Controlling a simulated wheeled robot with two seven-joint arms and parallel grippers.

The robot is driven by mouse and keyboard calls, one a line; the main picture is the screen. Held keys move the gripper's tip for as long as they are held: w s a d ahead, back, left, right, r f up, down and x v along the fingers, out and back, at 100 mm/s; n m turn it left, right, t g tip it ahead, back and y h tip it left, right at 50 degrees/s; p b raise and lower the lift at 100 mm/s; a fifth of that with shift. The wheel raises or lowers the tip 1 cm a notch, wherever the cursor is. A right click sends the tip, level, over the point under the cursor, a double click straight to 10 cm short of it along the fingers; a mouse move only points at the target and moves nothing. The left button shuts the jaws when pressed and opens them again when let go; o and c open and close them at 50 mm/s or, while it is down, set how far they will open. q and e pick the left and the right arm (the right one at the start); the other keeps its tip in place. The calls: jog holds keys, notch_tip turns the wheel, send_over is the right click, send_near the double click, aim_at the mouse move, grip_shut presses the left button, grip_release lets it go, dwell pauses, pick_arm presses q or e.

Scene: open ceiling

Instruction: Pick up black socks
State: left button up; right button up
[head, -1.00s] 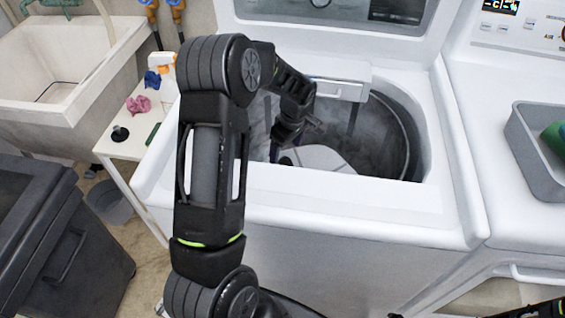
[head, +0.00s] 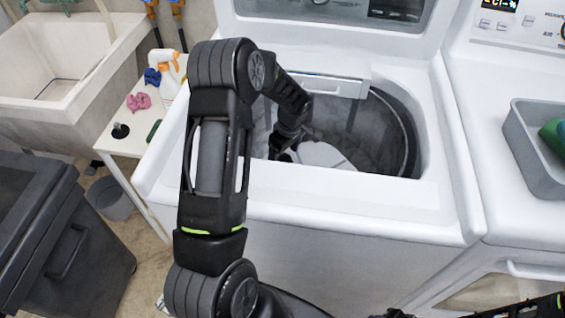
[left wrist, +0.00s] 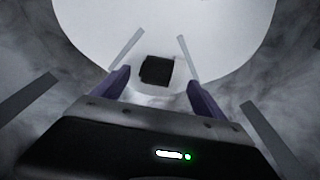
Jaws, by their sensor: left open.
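A small black folded item (left wrist: 157,70), which looks like the black socks, lies against a pale round surface inside the washer drum in the left wrist view. My left gripper (left wrist: 158,82) is open, with its purple fingers on either side below the item and a gap between them. In the head view my left arm reaches over the washer's front rim, and its gripper (head: 284,150) is down in the drum beside the white central part (head: 325,156). The socks cannot be made out in the head view.
The open washer's white rim (head: 340,196) surrounds the arm, with the drum wall (head: 408,140) close on the right. A grey tray (head: 528,150) with a green item sits on the right machine. A small white table (head: 125,145) with cloths and a spray bottle (head: 170,75) stands left.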

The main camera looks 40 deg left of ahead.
aim_at(283, 159)
pick_arm(q)
jog(key=shift+a+f, duration=0.15)
jog(key=shift+f, duration=0.65)
jog(key=shift+a+f, duration=0.1)
jog(key=shift+f, duration=0.65)
jog(key=c, duration=1.5)
